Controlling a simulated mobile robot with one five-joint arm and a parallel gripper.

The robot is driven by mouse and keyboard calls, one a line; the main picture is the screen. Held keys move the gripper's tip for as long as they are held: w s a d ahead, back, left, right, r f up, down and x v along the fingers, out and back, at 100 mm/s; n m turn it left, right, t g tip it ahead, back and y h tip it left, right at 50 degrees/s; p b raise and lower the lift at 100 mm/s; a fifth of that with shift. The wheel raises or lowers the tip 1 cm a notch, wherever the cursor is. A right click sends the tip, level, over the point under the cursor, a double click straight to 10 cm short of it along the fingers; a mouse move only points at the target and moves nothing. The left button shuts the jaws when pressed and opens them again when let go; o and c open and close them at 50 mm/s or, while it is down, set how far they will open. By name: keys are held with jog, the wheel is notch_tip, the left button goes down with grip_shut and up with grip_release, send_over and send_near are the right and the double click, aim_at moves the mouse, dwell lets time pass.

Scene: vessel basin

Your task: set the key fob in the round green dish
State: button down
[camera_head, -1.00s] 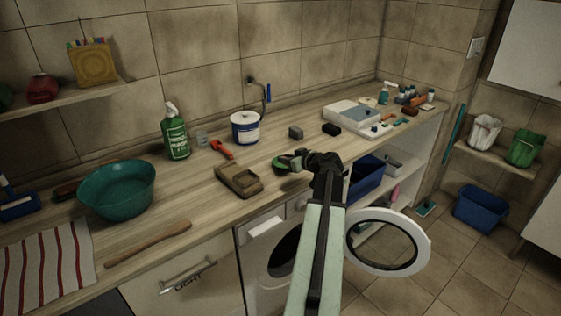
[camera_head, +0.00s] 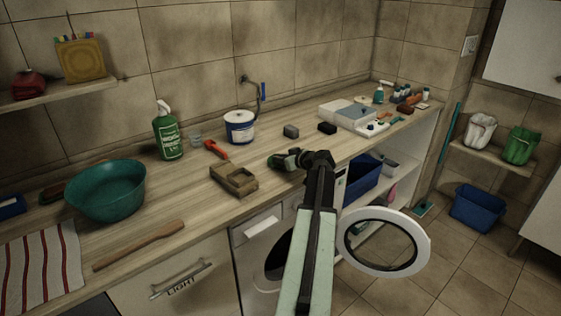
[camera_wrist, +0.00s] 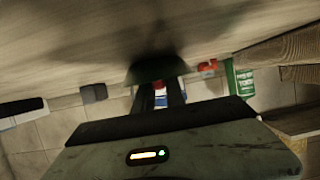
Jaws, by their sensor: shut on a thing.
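My gripper (camera_head: 283,160) is low over the counter near its front edge, just right of the wooden block with a hollow. The round green dish (camera_wrist: 157,70) appears as a dark green shape right at the fingertips. In the head view the dish is mostly hidden by my gripper. I cannot tell whether the fob touches the dish.
The wooden block (camera_head: 234,180) stands close on the left. Behind are a red tool (camera_head: 216,149), a white-and-blue tub (camera_head: 240,127), a grey block (camera_head: 291,131) and a black block (camera_head: 327,128). A large teal bowl (camera_head: 105,190) is far left. The washer door (camera_head: 425,250) hangs open below.

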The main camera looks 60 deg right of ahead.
jog(key=c, duration=1.6)
grip_release()
jog(key=shift+f, duration=0.1)
jog(key=shift+c, duration=0.2)
jog(key=shift+s+r+p, duration=0.1)
jog(key=shift+r+p, duration=0.2)
jog(key=shift+r, duration=0.05)
jog(key=p+v, duration=0.4)
jog(key=v, duration=0.6)
jog(key=shift+s+a+r, duration=0.1)
jog(key=shift+s+a, duration=0.05)
jog(key=shift+s, duration=0.2)
jog(key=shift+s+a, duration=0.1)
jog(key=shift+s, duration=0.4)
